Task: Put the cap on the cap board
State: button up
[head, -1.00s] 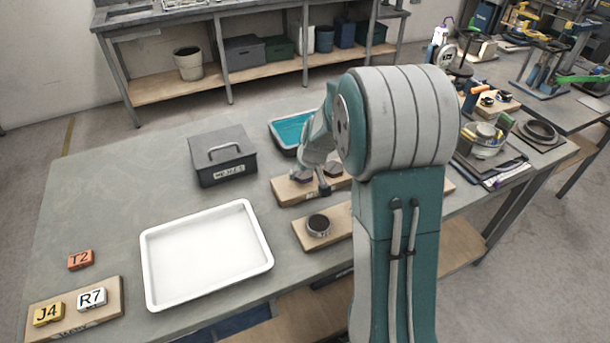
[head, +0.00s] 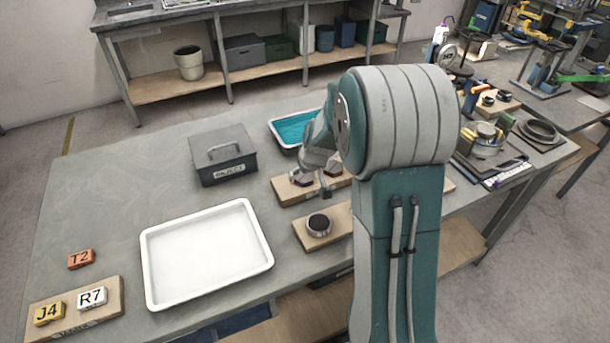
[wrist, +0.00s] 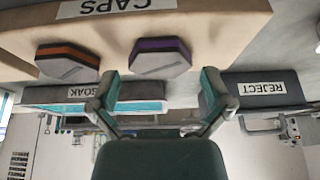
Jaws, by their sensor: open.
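The cap board (head: 285,196) is a pale wooden board labelled CAPS in the wrist view (wrist: 225,22). Two dark hexagonal caps sit on it: one with an orange band (wrist: 68,62) and one with a purple band (wrist: 160,58). In the head view a dark cap (head: 300,179) shows beside my gripper, and my arm partly hides the board. My gripper (wrist: 160,92) is open and empty, low over the board. In the wrist view, which is upside down, the purple-banded cap shows between and beyond the fingertips, apart from them.
A second wooden board (head: 305,236) carries a round black piece (head: 319,225). A teal-filled tray (head: 290,130), labelled SOAK in the wrist view, and a grey REJECT box (head: 222,155) stand behind.

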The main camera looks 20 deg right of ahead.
jog(key=v, duration=1.1)
jog(key=s+a+r, duration=0.4)
jog(key=s+a, duration=0.2)
jog(key=s, duration=0.5)
jog(key=s+a+r, duration=0.4)
jog(key=s+a, duration=0.2)
jog(key=s, duration=0.6)
jog(key=shift+s+t, duration=0.3)
jog(key=shift+t, duration=0.1)
jog(key=shift+a+r, duration=0.1)
